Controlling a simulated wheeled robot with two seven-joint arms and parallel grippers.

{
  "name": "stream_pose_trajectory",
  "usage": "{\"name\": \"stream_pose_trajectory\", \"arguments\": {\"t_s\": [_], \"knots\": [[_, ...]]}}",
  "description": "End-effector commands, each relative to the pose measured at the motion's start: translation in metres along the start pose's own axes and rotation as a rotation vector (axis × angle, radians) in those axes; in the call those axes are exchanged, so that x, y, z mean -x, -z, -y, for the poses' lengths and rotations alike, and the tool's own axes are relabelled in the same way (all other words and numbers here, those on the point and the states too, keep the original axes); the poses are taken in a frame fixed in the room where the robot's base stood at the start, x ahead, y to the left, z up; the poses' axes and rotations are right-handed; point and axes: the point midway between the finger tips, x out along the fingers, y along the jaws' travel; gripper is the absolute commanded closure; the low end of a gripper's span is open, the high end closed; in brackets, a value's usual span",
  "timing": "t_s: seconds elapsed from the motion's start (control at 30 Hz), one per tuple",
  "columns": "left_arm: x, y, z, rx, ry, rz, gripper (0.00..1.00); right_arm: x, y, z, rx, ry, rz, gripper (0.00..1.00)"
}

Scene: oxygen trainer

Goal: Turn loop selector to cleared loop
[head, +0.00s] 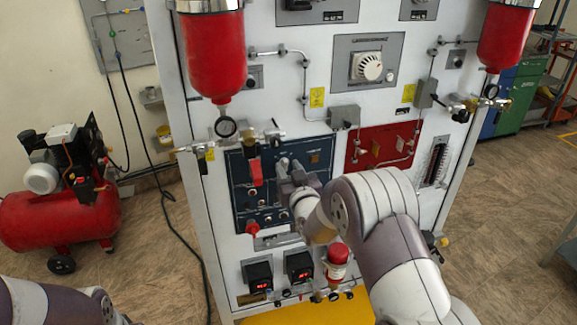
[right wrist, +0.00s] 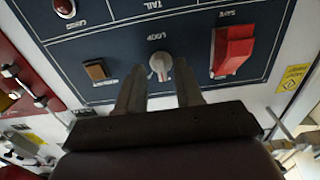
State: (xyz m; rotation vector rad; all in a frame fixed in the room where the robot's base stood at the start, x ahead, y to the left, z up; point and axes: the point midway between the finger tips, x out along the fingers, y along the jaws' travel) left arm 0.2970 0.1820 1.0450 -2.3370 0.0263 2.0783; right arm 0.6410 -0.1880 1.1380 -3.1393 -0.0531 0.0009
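The loop selector is a small grey round knob (right wrist: 160,64) with a pale pointer line, on the dark blue panel (head: 240,193) under the label LOOP. It shows upside down in the right wrist view. My right gripper (right wrist: 159,78) is open, with one finger on each side of the knob's near edge. I cannot tell whether either finger touches it. In the head view the right gripper (head: 290,171) is at the upper middle of the blue panel and hides part of it. Part of my left arm shows at the lower left; its gripper is not visible.
A red guarded switch (right wrist: 233,48) labelled SAVE and a brown square button (right wrist: 95,70) flank the knob. A red panel (head: 382,146) is to the right in the head view. Red cylinders (head: 212,55) and gauges stick out from the cabinet front above.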

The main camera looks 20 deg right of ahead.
Motion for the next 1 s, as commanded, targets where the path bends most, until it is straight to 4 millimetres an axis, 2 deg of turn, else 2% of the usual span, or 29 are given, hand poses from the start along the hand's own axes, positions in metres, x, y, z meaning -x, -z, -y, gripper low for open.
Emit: {"name": "stream_pose_trajectory", "arguments": {"t_s": [0.3, 0.37, 0.4, 0.43, 0.77, 1.0], "knots": [[0.001, 0.0, 0.0, 0.0, 0.0, 0.0, 1.0, -0.003, 0.0, 0.0, 0.0, 0.0, 0.001, 0.64], [0.001, 0.0, 0.0, 0.0, 0.0, 0.0, 1.0, -0.003, 0.0, 0.0, 0.0, 0.0, 0.001, 0.84], [0.001, 0.0, 0.0, 0.0, 0.0, 0.0, 1.0, -0.003, 0.0, 0.0, 0.0, 0.0, 0.001, 0.97], [0.001, 0.0, 0.0, 0.0, 0.0, 0.0, 1.0, -0.003, 0.0, 0.0, 0.0, 0.0, 0.001, 1.0], [-0.004, -0.001, 0.0, 0.0, 0.0, 0.0, 1.0, -0.003, -0.002, 0.0, 0.022, 0.0, 0.0, 1.0], [-0.023, -0.003, 0.0, 0.0, 0.0, 0.0, 1.0, -0.003, -0.005, 0.001, 0.143, 0.0, -0.002, 1.0]]}}
